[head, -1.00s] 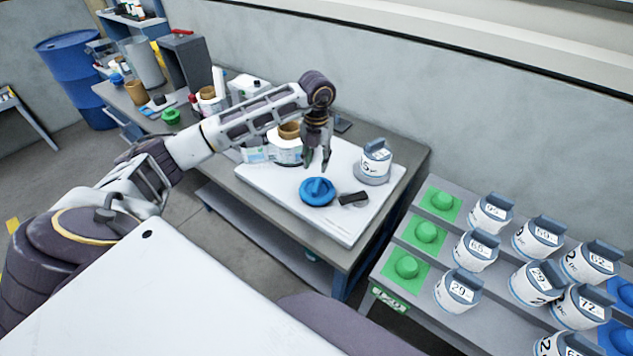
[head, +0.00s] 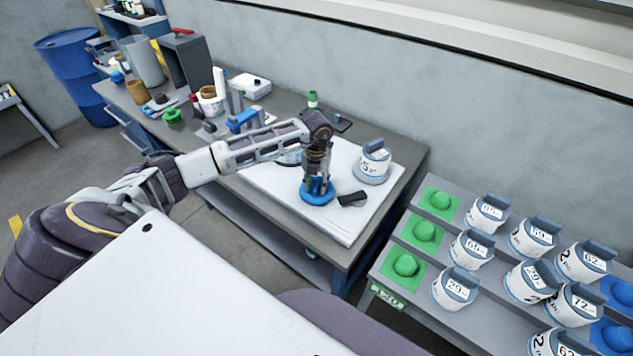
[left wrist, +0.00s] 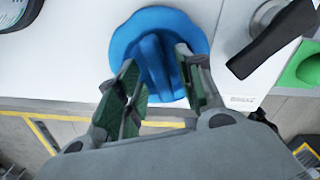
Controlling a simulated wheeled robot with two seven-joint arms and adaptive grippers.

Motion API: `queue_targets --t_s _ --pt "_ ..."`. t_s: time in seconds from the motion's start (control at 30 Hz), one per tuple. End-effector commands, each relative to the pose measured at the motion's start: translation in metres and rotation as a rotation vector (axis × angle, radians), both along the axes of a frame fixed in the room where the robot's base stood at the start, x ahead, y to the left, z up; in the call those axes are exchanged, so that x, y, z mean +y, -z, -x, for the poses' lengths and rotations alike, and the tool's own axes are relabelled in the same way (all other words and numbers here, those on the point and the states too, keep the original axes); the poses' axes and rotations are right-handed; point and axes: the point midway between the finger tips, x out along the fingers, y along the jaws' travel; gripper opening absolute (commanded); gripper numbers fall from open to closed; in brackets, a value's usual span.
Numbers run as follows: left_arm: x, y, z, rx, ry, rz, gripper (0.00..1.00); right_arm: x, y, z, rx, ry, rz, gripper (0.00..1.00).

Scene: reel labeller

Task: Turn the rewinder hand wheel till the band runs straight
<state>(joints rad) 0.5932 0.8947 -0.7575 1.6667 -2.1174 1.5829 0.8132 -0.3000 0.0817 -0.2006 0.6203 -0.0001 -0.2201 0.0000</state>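The blue hand wheel (head: 317,197) lies flat on the white top plate of the labeller (head: 340,226). It has a raised bar across its middle, seen in the left wrist view (left wrist: 197,24). My left gripper (head: 318,184) is down at the wheel, one finger on each side of the bar. In the left wrist view the fingers (left wrist: 160,85) stand apart, with a gap to the bar visible. A dark block or lever (head: 352,199) lies beside the wheel. The band cannot be made out; my left arm covers part of the plate. My right gripper is not in view.
A white labelled container (head: 374,164) stands at the plate's right back. A sloped rack (head: 395,262) with several labelled containers and green pads stands to the right. The bench's left part is crowded with pots, bottles and a grey box (head: 184,65).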

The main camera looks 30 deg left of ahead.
Motion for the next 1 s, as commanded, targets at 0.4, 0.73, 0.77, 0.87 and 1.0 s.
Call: queue_targets --t_s 0.4,0.73,0.77,0.87,1.0 --pt "0.0 0.0 0.0 0.0 0.0 0.0 0.16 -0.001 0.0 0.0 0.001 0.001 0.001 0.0" --pt "0.0 0.0 0.0 -0.001 0.005 0.0 0.0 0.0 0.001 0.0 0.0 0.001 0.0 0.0" --pt "0.0 0.0 0.0 -0.001 0.009 0.0 0.0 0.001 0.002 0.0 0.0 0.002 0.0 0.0" --pt "0.001 0.001 -0.001 -0.002 0.032 -0.001 0.0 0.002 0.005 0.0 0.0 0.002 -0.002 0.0" --pt "0.001 0.001 -0.001 -0.003 0.088 -0.002 0.0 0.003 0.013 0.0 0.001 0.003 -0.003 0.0"
